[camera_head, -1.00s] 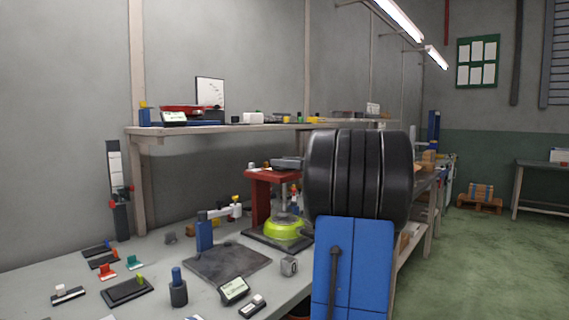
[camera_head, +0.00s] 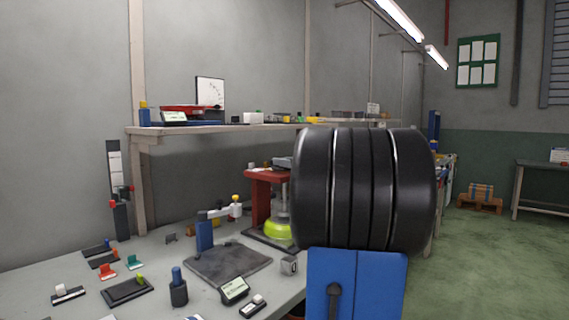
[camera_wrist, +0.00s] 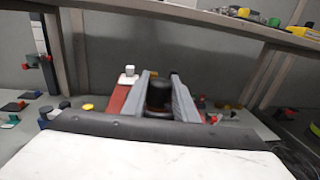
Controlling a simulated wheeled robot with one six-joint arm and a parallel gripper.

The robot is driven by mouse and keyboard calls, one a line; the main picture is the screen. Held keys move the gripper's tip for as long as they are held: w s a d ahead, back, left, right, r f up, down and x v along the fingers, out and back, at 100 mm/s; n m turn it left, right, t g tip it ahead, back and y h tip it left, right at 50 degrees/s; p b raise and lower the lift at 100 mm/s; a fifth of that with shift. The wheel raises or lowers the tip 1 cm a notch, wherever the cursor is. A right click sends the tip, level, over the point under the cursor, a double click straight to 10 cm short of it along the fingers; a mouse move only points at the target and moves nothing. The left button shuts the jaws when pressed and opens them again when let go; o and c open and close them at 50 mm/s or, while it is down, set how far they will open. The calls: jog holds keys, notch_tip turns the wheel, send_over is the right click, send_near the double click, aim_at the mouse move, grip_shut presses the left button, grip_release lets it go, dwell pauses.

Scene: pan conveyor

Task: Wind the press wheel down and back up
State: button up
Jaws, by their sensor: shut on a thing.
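The red press (camera_head: 268,177) stands on the bench in the head view, with a lime-green round part (camera_head: 277,229) low in its frame. My black arm hides its right side. In the wrist view my gripper (camera_wrist: 168,100) has its two grey fingers on either side of a black knob (camera_wrist: 159,92) above the red press top (camera_wrist: 122,103), shut on it. I take the knob to be the grip of the press wheel; the wheel's rim cannot be made out. In the head view my gripper is mostly hidden behind my arm.
A dark plate (camera_head: 228,264) with a blue post lies left of the press. A small grey cube (camera_head: 289,265) sits near the bench's front edge. A shelf (camera_head: 230,129) with several items runs above the bench.

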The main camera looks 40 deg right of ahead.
jog(key=m+g+h, duration=0.1)
jog(key=m+h, duration=0.2)
jog(key=h, duration=0.2)
jog(key=shift+m, duration=0.3)
jog(key=shift+r+m+g+h, duration=0.1)
jog(key=shift+m+g+h, duration=1)
jog(key=shift+h, duration=0.8)
jog(key=o, duration=1.1)
jog(key=shift+c, duration=0.2)
jog(key=shift+s, duration=0.1)
jog(key=v, duration=1.7)
jog(key=shift+s+f, duration=0.15)
jog(key=shift+f, duration=0.15)
